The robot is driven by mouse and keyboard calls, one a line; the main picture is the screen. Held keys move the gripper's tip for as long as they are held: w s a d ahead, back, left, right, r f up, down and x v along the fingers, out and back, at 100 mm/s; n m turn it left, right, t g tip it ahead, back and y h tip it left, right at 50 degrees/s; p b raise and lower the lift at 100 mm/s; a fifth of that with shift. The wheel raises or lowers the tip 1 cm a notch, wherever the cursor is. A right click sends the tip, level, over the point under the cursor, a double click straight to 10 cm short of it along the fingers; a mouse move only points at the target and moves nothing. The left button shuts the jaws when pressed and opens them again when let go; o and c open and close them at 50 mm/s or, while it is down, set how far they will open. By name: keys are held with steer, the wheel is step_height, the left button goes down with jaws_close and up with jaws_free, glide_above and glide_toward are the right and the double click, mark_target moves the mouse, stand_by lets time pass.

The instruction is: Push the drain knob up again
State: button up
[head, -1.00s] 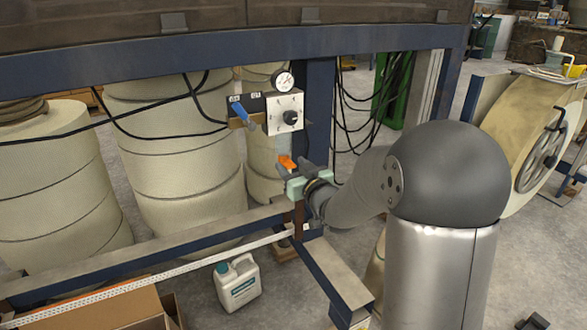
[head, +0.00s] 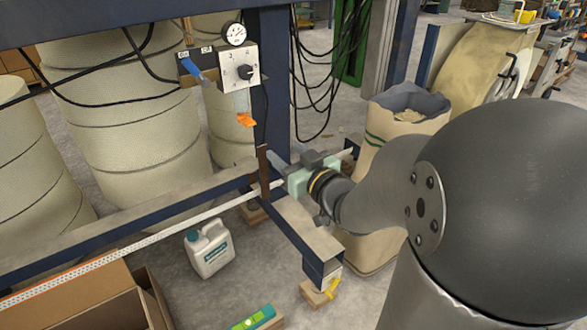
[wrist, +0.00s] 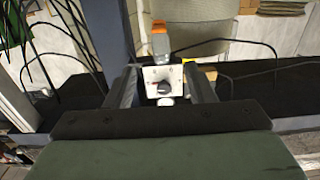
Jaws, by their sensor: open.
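The orange drain knob (head: 246,119) sits under the clear bowl (head: 241,102) of the air unit, below the white box with a black dial (head: 238,65). I cannot tell whether the knob is up or down. My gripper (head: 305,168) is below and to the right of the knob in the head view, apart from it. In the wrist view the unit appears upside down: the orange knob (wrist: 159,26) is at the top, and the white box (wrist: 163,76) shows between the two fingers. My gripper (wrist: 162,70) is open and holds nothing.
A pressure gauge (head: 234,34) and a blue-handled valve (head: 197,69) are on the unit. The blue post (head: 272,90) stands beside it, with black cables hanging to its right. A blue frame beam (head: 310,235) runs under my gripper. A white jug (head: 209,248) stands on the floor.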

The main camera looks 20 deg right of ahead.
steer(key=b+v, duration=0.2)
steer(key=shift+b, duration=0.3)
step_height(320, 180, up, 10)
steer(key=s+d+m+g+h+p, duration=0.25)
steer(key=g+h+p, duration=0.35)
steer(key=p, duration=1.3)
steer(key=s+a+r+g+p, duration=0.4)
steer(key=s+r+g+p, duration=0.1)
steer(key=s+p, duration=0.4)
steer(key=s+a+r+g+y+p, duration=0.1)
steer(key=s+a+r+g+p, duration=0.3)
steer(key=p, duration=0.7)
steer(key=s+r+g, duration=0.2)
steer(key=s+r, duration=0.2)
steer(key=s, duration=0.1)
steer(key=shift+a+y+p, duration=0.3)
steer(key=shift+p, duration=0.1)
steer(key=shift+r, duration=0.1)
